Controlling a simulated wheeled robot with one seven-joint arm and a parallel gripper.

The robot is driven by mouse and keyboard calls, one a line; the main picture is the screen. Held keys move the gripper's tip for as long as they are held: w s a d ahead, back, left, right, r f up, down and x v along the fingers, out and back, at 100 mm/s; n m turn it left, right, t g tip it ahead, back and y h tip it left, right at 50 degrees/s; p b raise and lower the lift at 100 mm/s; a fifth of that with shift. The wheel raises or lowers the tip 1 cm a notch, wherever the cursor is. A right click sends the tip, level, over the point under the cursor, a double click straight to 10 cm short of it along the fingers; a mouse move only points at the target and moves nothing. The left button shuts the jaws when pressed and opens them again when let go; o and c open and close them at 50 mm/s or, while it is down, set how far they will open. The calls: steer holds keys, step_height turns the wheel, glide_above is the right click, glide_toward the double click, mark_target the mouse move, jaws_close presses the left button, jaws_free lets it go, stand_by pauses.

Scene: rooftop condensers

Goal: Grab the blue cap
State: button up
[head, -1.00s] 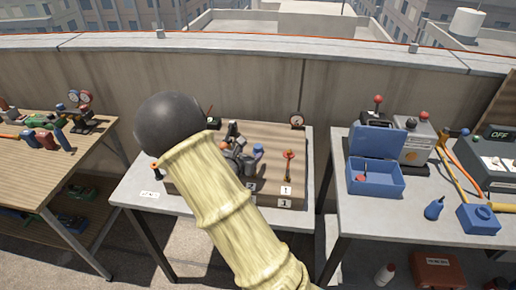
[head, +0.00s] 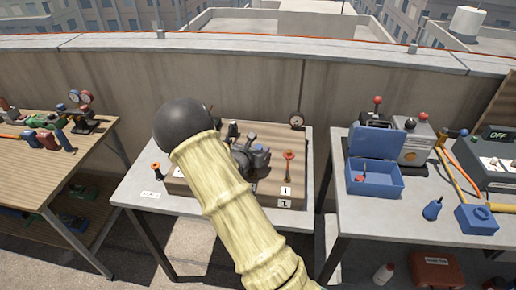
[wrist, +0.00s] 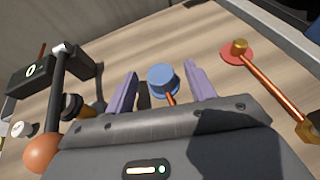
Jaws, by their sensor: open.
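The blue cap (wrist: 163,80) is round and sits on top of a short copper-coloured stem in the wrist view. My gripper (wrist: 161,72) is open, with one pale purple finger on each side of the cap. I see a gap on both sides, so the fingers do not look closed on it. In the head view my gripper (head: 249,157) is over the wooden board on the middle table, partly behind my arm, and the cap is hidden there.
A copper pipe with a red disc (wrist: 236,53) lies right of the cap; a black valve-like fitting (wrist: 62,85) and an orange ball (wrist: 43,154) are at left. The wooden board (head: 270,186) also holds a gauge (head: 296,119). A blue open box (head: 374,178) stands on the right table.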

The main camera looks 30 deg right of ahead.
stand_by(0.4)
steer(key=c, duration=1)
steer(key=shift+a+r, duration=0.1)
step_height(320, 180, up, 10)
steer(key=shift+f, duration=0.1)
